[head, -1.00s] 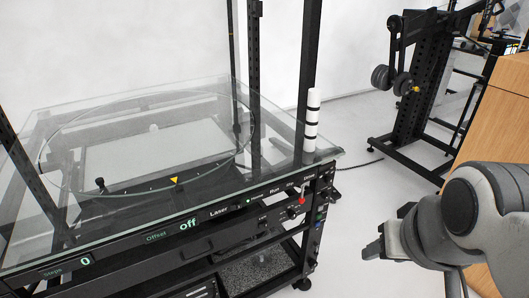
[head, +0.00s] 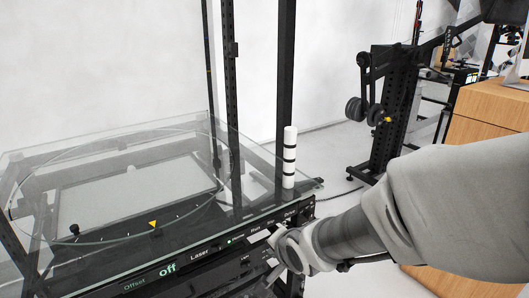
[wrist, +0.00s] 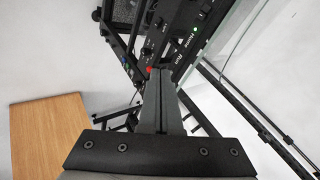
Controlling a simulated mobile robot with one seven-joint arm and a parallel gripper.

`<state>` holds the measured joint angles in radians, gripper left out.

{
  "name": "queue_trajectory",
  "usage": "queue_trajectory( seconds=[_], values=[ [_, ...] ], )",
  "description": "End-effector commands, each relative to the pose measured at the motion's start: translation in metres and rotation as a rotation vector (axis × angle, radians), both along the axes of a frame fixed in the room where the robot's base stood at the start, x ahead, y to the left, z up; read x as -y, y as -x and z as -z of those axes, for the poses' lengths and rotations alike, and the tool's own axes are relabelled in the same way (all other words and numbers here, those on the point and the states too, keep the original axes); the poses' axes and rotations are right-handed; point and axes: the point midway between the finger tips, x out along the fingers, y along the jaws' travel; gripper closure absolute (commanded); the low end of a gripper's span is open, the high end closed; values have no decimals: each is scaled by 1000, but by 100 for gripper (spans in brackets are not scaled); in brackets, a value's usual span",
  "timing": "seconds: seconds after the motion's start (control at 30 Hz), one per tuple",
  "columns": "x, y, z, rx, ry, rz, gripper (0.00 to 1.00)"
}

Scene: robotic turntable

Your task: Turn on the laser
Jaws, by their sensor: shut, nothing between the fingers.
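The turntable rig's black front panel (head: 185,262) carries a "Laser" label (head: 200,254) and a display reading "off" (head: 167,268) in the head view. A small green light (head: 229,239) is lit right of the label. My gripper (wrist: 161,75) is shut and empty in the wrist view. Its fingertips are close to a red control (wrist: 150,69) at the panel's right part; I cannot tell whether they touch. In the head view my wrist and gripper cover the panel's right end. The wrist view shows the panel with small knobs and a green light (wrist: 194,30).
A glass top (head: 120,235) overhangs the panel, its edge close to my gripper. A white cylinder with black bands (head: 290,160) stands at its right corner, near a black upright post (head: 285,80). A wooden cabinet (head: 480,125) stands at the right.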

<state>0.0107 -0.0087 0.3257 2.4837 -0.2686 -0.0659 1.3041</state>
Motion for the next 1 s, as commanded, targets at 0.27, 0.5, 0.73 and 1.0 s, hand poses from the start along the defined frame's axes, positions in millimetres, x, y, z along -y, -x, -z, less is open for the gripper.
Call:
queue_trajectory(
  seconds=[0.27, 0.5, 0.73, 1.0],
  values=[
    [-56, -4, 29, -66, -283, 64, 100],
    [-70, -3, 34, -88, -364, 84, 100],
    [-70, -3, 34, -88, -364, 84, 100],
    [-77, -11, 47, -90, -364, 83, 100]
  ],
)
